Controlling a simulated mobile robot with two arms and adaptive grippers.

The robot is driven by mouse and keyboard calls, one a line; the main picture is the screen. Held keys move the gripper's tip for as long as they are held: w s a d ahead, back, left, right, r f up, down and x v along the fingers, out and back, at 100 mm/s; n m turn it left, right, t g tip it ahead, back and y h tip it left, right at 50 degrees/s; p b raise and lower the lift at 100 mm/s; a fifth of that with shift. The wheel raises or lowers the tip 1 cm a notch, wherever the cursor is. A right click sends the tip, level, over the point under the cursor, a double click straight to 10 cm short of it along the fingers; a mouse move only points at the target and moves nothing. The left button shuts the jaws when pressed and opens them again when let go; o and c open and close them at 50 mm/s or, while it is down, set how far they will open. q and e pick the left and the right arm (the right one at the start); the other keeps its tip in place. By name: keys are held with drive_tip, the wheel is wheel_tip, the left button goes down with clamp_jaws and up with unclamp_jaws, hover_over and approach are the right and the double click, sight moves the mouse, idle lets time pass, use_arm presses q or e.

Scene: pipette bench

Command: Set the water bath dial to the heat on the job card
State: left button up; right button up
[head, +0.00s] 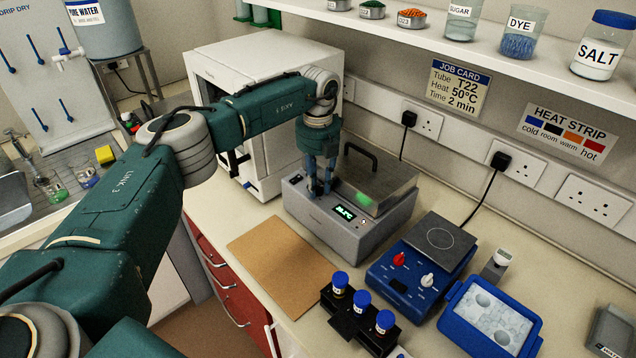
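The water bath (367,229) is a grey box with a metal lid (376,178) and a black handle, standing against the wall side of the bench. Its small green display (345,212) is lit, but I cannot read the digits surely. The job card (459,88) on the wall reads Tube T22, Heat 50°C, Time 2 min. My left gripper (319,192) points down at the left part of the bath's top panel, left of the display. Its fingers hide the dial, so I cannot tell whether they hold it. My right gripper is out of view.
A brown board (285,264) lies in front of the bath. A black rack (345,322) with blue-capped tubes stands nearer. A blue hotplate stirrer (411,272) and a blue ice tray (491,323) are on the right. A white cabinet-like appliance (222,78) stands behind my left arm.

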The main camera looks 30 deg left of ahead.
use_arm(q)
clamp_jaws()
